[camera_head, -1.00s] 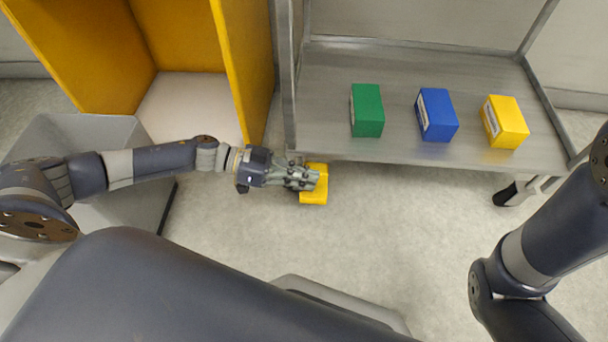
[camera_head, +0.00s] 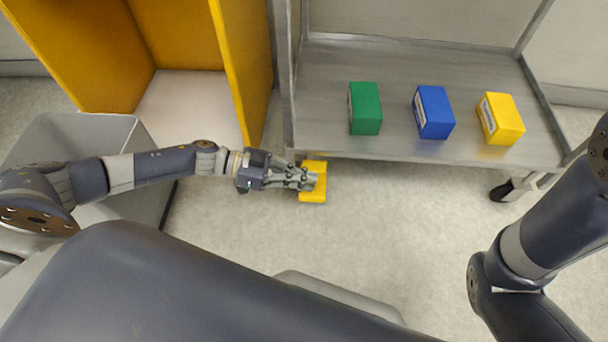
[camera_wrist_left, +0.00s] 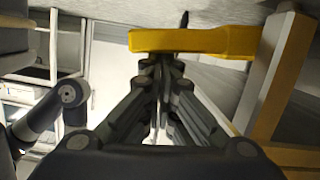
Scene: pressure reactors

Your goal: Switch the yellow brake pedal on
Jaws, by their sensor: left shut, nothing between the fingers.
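The yellow brake pedal (camera_head: 314,197) is low at the front left corner of the metal cart, near the floor. My left gripper (camera_head: 310,180) reaches in from the left, with its fingertips over the pedal in the head view. In the left wrist view the pedal is a yellow bar (camera_wrist_left: 200,41) crossing just beyond the fingertips (camera_wrist_left: 163,65). The fingers are shut with nothing between them. I cannot tell whether they touch the pedal. The fingers hide part of it. My right arm shows at the right, but its gripper is out of view.
The cart shelf (camera_head: 320,100) holds a green box (camera_head: 365,108), a blue box (camera_head: 434,112) and a yellow box (camera_head: 501,118). A yellow-walled cabinet (camera_head: 243,70) stands left of the cart. The floor (camera_head: 390,220) in front of the cart is clear.

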